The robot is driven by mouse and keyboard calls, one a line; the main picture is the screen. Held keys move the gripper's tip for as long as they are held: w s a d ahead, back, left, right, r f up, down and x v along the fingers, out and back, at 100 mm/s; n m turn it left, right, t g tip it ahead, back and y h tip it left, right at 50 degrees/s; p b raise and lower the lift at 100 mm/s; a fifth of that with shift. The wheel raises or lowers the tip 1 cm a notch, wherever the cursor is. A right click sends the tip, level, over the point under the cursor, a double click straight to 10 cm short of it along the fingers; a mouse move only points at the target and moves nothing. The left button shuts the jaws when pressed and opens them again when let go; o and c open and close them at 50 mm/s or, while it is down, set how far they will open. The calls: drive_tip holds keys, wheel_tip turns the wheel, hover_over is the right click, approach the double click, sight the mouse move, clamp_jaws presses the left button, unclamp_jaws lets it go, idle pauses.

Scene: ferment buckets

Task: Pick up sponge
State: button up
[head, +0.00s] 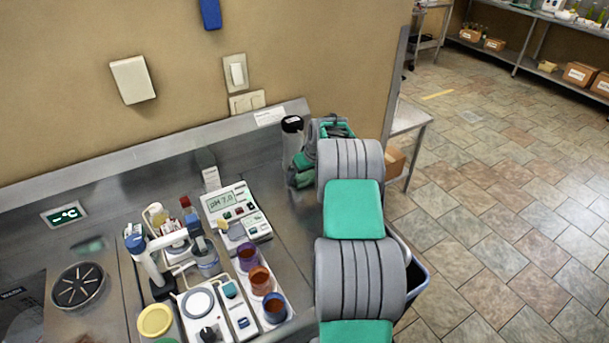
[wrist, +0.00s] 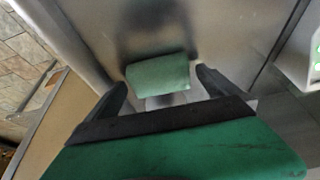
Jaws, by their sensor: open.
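A pale green sponge (wrist: 158,75), block-shaped, lies on the steel surface in the wrist view. My gripper (wrist: 160,84) is open, with one dark finger on each side of the sponge's near side. There is a gap between the fingers and the sponge, and nothing is held. A small whitish patch shows just below the sponge, partly hidden by my gripper; I cannot tell what it is. In the head view my own grey and green arm reaches over the right end of the counter, and I cannot make out the sponge there.
A dark-capped bottle (head: 292,140) stands at the counter's back, close to my arm. A pH meter (head: 236,212), several small cups and other lab gear crowd the counter's middle. A dark bin (head: 417,283) is beyond the right edge. The tiled floor (head: 500,200) is open.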

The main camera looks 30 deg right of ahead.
drive_tip(key=shift+f, duration=0.2)
drive_tip(key=c, duration=1.4)
drive_tip(key=shift+r, duration=0.1)
drive_tip(key=shift+c, duration=0.2)
drive_tip(key=shift+r, duration=0.1)
drive_tip(key=shift+r+b, duration=0.25)
drive_tip(key=shift+b, duration=0.25)
drive_tip(key=d+r+b, duration=0.1)
drive_tip(key=r, duration=0.1)
drive_tip(key=d+r, duration=0.1)
drive_tip(key=r, duration=0.1)
drive_tip(key=s+d+r+b, duration=0.1)
drive_tip(key=r, duration=0.1)
drive_tip(key=shift+d+r+b, duration=0.1)
drive_tip(key=shift+d+b, duration=0.2)
drive_tip(key=shift+b, duration=0.05)
drive_tip(key=s+d+r+p, duration=0.1)
drive_tip(key=s+d+r, duration=0.2)
drive_tip(key=d+r, duration=0.3)
drive_tip(key=shift+s+d+p, duration=0.15)
drive_tip(key=shift+d+p, duration=0.15)
drive_tip(key=shift+d, duration=1.6)
